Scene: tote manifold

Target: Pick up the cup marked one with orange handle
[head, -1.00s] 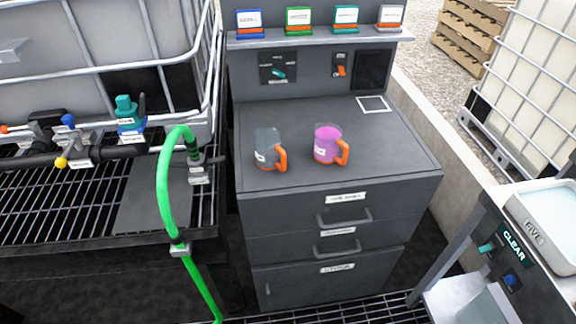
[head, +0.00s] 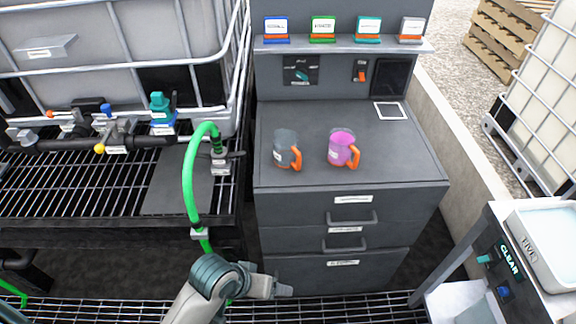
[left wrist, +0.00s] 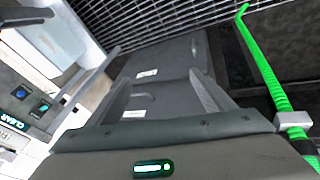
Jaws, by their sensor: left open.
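Two cups with orange handles stand upright on the grey cabinet top (head: 310,115) in the head view. The left one is a clear grey cup (head: 284,144). The right one is a pink-purple cup (head: 340,143). Both carry small white labels whose marks are too small to read. My left gripper (head: 284,290) is low in front of the cabinet, below and apart from both cups. In the left wrist view its fingers (left wrist: 160,88) are spread and empty, with drawer fronts beyond. No cup shows there. My right gripper is not in view.
The cabinet's drawer handles (head: 352,219) stick out at the front. A green hose (head: 190,180) arches at the left beside a grated bench with valves. A shelf (head: 340,45) with small labelled blocks runs behind the cups. A tray (head: 545,235) stands at the right.

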